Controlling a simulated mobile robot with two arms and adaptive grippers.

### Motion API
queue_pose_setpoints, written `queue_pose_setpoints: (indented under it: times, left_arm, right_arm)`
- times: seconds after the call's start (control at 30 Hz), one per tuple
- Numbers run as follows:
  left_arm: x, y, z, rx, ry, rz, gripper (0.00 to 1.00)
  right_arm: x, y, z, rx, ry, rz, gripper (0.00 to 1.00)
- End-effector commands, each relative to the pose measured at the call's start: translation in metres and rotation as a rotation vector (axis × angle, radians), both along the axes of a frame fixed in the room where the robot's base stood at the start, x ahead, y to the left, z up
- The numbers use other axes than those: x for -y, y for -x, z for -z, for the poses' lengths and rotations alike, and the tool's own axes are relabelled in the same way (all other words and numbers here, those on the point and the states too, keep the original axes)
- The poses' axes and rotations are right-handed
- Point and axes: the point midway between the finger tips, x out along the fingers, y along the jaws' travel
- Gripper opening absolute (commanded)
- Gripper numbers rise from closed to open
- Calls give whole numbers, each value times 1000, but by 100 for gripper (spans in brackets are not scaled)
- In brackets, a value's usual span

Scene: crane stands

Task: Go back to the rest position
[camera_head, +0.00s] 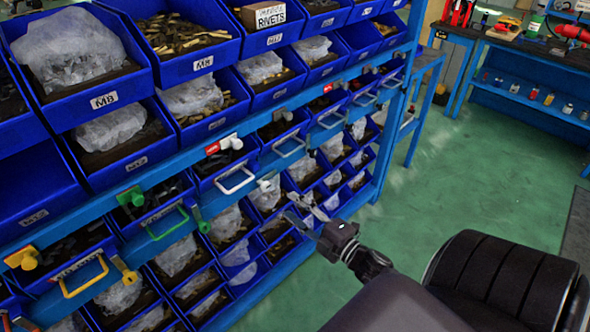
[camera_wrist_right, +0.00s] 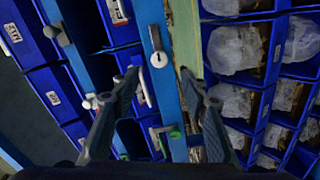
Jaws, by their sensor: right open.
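My right gripper (camera_head: 312,222) is in the lower middle of the head view, in front of the blue shelf rack. It also shows in the right wrist view (camera_wrist_right: 170,85), where its two fingers are spread apart with nothing held between them. Behind the fingers in that view are a blue rail and rack bins. I cannot tell from the frames how close the fingertips are to the rack. My left gripper is not in view.
The blue rack (camera_head: 383,150) fills the left side, with several bins of bagged parts. White, green and yellow handles (camera_head: 236,180) stick out along its rail. Green floor (camera_head: 440,185) is open to the right. A blue workbench (camera_head: 520,100) stands at the back right.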

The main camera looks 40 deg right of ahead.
Motion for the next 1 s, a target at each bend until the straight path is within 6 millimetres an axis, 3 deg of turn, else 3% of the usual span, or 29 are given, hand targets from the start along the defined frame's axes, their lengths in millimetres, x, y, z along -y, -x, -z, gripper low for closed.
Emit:
queue_pose_setpoints:
  times: [0.33, 0.47, 0.57, 0.77, 0.87, 1.0]
  left_arm:
    - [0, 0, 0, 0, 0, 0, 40]
    - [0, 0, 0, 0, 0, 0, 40]
    - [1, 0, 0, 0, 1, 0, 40]
    - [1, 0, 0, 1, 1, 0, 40]
    - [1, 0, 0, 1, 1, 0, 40]
    - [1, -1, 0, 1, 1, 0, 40]
  right_arm:
    - [0, 0, 1, -1, -2, 1, 41]
    - [1, 3, 25, -49, -51, 23, 41]
    - [0, 12, 75, -148, -153, 75, 41]
    - [-18, 63, 214, -446, -417, 232, 41]
    - [-36, 103, 278, -598, -532, 318, 41]
    - [-67, 171, 356, -812, -661, 447, 41]
